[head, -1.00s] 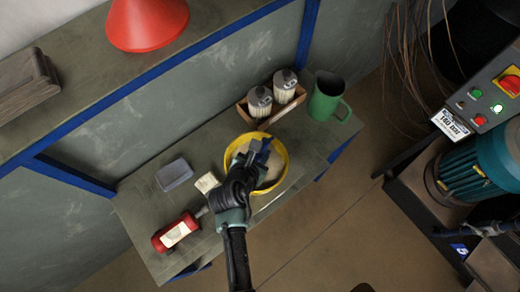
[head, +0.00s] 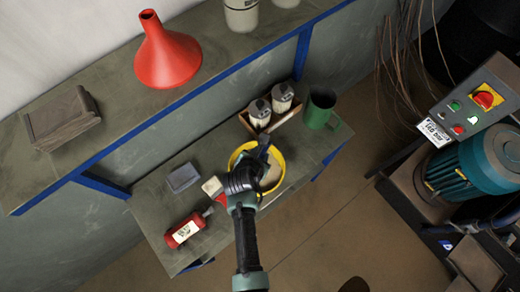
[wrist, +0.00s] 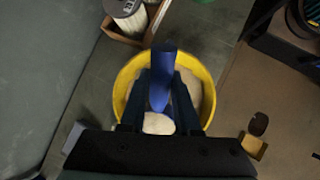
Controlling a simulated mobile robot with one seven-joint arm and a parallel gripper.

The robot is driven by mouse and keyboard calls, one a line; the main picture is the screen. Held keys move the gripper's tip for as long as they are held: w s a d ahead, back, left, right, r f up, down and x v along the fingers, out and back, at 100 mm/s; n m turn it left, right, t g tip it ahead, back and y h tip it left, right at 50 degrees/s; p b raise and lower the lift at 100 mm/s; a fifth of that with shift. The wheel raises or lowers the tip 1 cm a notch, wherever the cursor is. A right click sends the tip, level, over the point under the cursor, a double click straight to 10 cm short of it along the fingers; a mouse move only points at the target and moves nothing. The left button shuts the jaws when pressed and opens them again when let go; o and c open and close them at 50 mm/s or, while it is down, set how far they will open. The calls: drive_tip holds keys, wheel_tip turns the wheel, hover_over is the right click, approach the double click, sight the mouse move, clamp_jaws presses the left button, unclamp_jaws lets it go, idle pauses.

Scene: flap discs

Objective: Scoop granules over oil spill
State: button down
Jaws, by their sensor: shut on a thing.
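A yellow bucket (head: 281,178) of pale granules (head: 273,172) stands on the workbench (head: 215,155). It also fills the middle of the wrist view (wrist: 124,80), with granules (wrist: 193,88) inside. My gripper (head: 262,158) is over the bucket, its fingers (wrist: 160,103) shut on a blue scoop (wrist: 163,65). The scoop's dark blue end also shows in the head view (head: 264,143). A pale mound (wrist: 158,123) shows between the fingers; I cannot tell whether it lies in the scoop or in the bucket. I cannot make out an oil spill.
A wooden box (head: 290,116) with two canisters and a green jug (head: 319,108) stand behind the bucket. A brush (head: 212,187), a grey block (head: 182,177) and a red bottle (head: 185,230) lie left. A red funnel (head: 166,55) stands on the upper shelf. A motor (head: 470,165) is at right.

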drive_tip(key=shift+w+d+r+g+y+p, duration=0.1)
drive_tip(key=shift+r+g+y+p, duration=0.4)
drive_tip(key=shift+r+p, duration=1.15)
drive_tip(key=shift+r+g+y+p, duration=0.3)
drive_tip(key=shift+r+g+p, duration=0.55)
drive_tip(key=shift+p, duration=1.35)
wheel_tip(320, 180, up, 2)
drive_tip(key=shift+r+m+g+y+p, duration=0.3)
drive_tip(key=shift+y+p, duration=0.2)
drive_tip(key=shift+p, duration=0.7)
drive_tip(key=shift+r+g+y, duration=0.4)
drive_tip(key=shift+g, duration=0.25)
